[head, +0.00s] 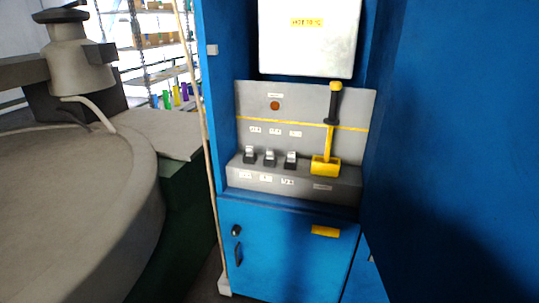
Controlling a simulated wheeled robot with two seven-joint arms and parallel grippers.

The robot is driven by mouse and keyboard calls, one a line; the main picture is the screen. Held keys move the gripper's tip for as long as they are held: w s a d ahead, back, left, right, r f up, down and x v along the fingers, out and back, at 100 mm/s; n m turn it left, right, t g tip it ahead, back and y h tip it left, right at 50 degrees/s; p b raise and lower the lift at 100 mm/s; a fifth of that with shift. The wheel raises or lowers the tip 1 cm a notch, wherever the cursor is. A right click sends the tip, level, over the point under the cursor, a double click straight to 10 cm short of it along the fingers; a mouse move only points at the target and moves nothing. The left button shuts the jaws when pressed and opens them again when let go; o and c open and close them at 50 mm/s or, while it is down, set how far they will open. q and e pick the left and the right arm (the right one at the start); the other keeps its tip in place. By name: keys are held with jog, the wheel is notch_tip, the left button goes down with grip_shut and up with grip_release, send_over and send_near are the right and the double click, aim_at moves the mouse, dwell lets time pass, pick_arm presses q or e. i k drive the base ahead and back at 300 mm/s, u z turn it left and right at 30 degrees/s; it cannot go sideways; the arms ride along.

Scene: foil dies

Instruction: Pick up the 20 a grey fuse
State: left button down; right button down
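Three small dark fuse-like pieces with pale tops stand in a row on a grey ledge (300,187) inside the blue cabinet: a left one (249,155), a middle one (269,157) and a right one (290,160). White labels sit above and below them, too small to read, so I cannot tell which is the 20 A grey fuse. To their right a yellow lever with a black grip (334,103) stands upright from a yellow block (325,167). Neither of my grippers is in view.
The blue cabinet door (450,150) fills the right side. A white box (308,40) hangs above the grey back panel (255,105). A large round beige machine (70,210) stands at left. Shelves with coloured items (160,50) are behind. Space before the ledge looks clear.

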aim_at(291, 155)
jog(key=k, duration=0.55)
jog(key=u, duration=0.75)
jog(key=i, duration=1)
jog(key=z, duration=0.1)
